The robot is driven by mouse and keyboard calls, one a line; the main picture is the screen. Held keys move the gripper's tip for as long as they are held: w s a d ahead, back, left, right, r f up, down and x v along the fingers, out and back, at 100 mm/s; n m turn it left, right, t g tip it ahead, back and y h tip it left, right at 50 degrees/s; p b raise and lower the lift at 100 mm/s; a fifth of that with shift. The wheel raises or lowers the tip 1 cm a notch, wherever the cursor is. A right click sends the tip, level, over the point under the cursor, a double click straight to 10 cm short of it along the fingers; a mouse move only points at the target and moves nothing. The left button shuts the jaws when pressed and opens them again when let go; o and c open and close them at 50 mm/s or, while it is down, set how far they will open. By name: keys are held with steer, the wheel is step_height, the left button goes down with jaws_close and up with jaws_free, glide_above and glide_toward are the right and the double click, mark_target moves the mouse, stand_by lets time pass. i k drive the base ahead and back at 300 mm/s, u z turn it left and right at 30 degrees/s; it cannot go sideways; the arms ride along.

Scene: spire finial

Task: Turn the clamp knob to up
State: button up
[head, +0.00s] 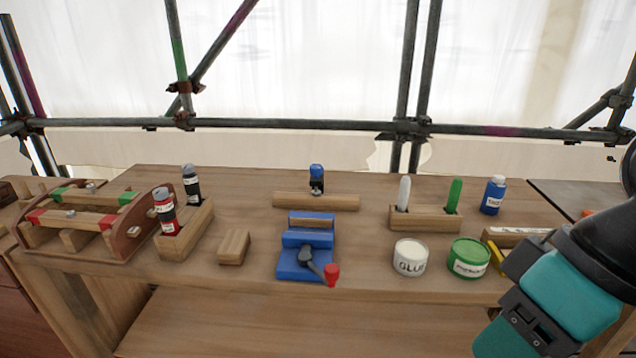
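A blue clamp (304,238) stands at the front middle of the wooden bench, with a wooden piece between its upper parts. Its dark lever starts at a hub near the clamp's front and ends in a red knob (332,273). The lever points right and slightly down in the picture. My teal and black arm comes in at the right edge, well away from the clamp. My gripper's fingers are not visible in this view.
A glue tub (410,257) and a green tub (468,258) stand right of the clamp. A small wood block (234,247) lies to its left. A wooden rail (316,202) with a blue-topped item is behind it. A bottle holder (185,232) stands farther left.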

mark_target(316, 170)
steer(key=u, duration=0.5)
steer(key=k, duration=1.15)
steer(key=z, duration=0.65)
steer(key=i, duration=0.9)
steer(key=z, duration=0.7)
steer(key=i, duration=0.75)
steer(key=u, duration=0.65)
steer(key=i, duration=0.65)
steer(key=u, duration=1)
steer(key=i, duration=0.35)
steer(key=u, duration=0.4)
